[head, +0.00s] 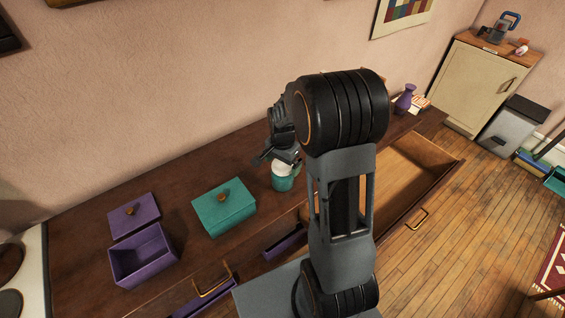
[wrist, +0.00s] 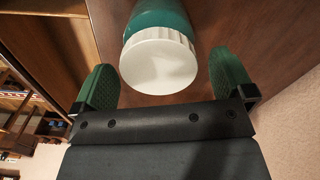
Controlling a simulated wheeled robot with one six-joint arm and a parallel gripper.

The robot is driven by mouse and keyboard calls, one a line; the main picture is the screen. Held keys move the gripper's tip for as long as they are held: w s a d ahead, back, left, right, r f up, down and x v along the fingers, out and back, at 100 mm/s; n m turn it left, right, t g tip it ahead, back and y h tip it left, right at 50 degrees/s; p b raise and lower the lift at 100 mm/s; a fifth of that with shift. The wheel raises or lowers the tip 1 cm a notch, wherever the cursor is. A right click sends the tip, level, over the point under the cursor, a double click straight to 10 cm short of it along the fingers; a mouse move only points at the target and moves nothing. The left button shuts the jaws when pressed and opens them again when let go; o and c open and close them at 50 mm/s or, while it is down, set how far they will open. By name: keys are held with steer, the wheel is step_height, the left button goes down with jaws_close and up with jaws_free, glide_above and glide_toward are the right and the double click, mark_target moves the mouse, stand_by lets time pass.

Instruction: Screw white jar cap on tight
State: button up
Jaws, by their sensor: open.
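The white jar cap (wrist: 158,62) sits on top of the teal jar (wrist: 160,14) in the wrist view. In the head view the jar (head: 282,184) stands upright on the dark wooden cabinet top, with the cap (head: 282,168) on it, partly hidden by my gripper. My gripper (head: 279,158) is just above the jar. In the wrist view my gripper (wrist: 166,85) is open, its green pads on either side of the cap with a gap on each side. I cannot tell how tightly the cap sits.
A closed teal box (head: 224,212) stands left of the jar. An open purple box (head: 142,258) and its purple lid (head: 134,216) lie farther left. A purple vase (head: 404,98) stands far right. An open drawer (head: 405,180) juts out at the front right.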

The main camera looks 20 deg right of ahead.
steer(key=n, duration=0.7)
steer(key=shift+r, duration=0.1)
steer(key=n, duration=0.7)
steer(key=shift+n, duration=0.4)
steer(key=n, duration=0.3)
steer(key=shift+n, duration=0.3)
steer(key=n, duration=0.3)
steer(key=shift+n, duration=0.3)
steer(key=n, duration=0.3)
steer(key=shift+n, duration=0.3)
steer(key=n, duration=0.3)
steer(key=shift+n, duration=0.3)
steer(key=shift+c, duration=0.2)
